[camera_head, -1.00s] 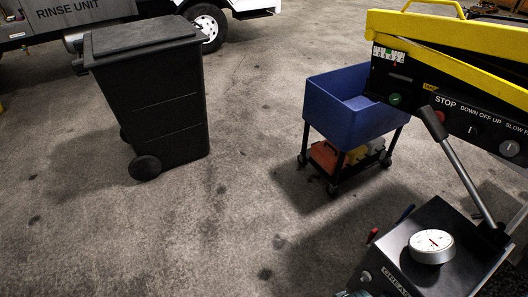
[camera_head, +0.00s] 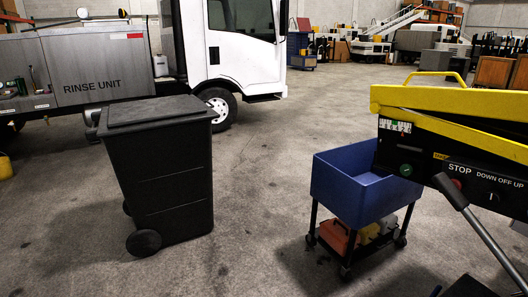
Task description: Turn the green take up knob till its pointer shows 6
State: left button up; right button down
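The belt loader's yellow-edged boom (camera_head: 450,100) enters at the right, with a black control panel (camera_head: 470,180) below it marked STOP and DOWN OFF UP. A grey lever (camera_head: 485,235) with a black grip stands at the lower right. Neither of my grippers is in view.
A blue cart (camera_head: 345,190) with orange and yellow items on its lower shelf stands left of the panel. A black wheeled bin (camera_head: 160,175) is at the left. A white truck with a rinse unit (camera_head: 95,85) is behind. Open concrete floor lies between bin and cart.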

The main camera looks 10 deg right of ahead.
aim_at(406, 169)
jog(key=z, duration=1.3)
